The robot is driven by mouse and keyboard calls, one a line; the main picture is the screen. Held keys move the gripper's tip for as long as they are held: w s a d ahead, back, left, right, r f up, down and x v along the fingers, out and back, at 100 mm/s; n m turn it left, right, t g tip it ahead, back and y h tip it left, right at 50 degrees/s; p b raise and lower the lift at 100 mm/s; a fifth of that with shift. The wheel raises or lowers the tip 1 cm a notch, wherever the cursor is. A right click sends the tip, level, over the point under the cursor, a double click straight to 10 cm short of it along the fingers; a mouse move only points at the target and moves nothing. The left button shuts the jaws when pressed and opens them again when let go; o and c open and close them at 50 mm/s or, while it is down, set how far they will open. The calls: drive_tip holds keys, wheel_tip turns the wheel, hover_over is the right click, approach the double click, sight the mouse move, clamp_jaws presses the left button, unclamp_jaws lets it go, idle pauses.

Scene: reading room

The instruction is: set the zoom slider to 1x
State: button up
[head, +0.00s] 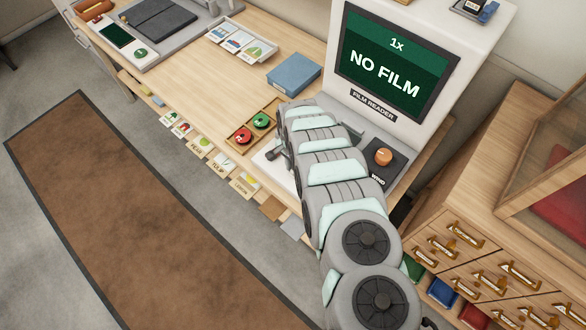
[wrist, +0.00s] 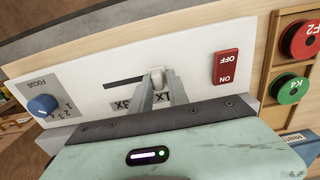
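The zoom slider's pale knob (wrist: 157,77) stands at the right end of its dark slot (wrist: 124,81) in the wrist view, by the upside-down 1X label (wrist: 162,97). The 3X label (wrist: 121,104) is farther left. My gripper (wrist: 161,80) has its two fingertips on either side of the knob, and the knob appears to fill the gap. The film reader screen (head: 396,64) reads "1x" and "NO FILM". In the head view my arm hides the slider and the gripper.
A blue FOCUS knob (wrist: 42,105) is left of the slider and a red ON/OFF switch (wrist: 226,67) is right of it. A tray (head: 242,139) with red and green reels sits beside the reader. An orange WIND knob (head: 383,156) is right of my arm.

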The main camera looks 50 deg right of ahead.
drive_tip(key=o, duration=0.3)
drive_tip(key=shift+o, duration=0.2)
drive_tip(key=shift+r, duration=0.1)
wheel_tip(320, 180, up, 11)
drive_tip(key=shift+b, duration=0.3)
idle(0.7)
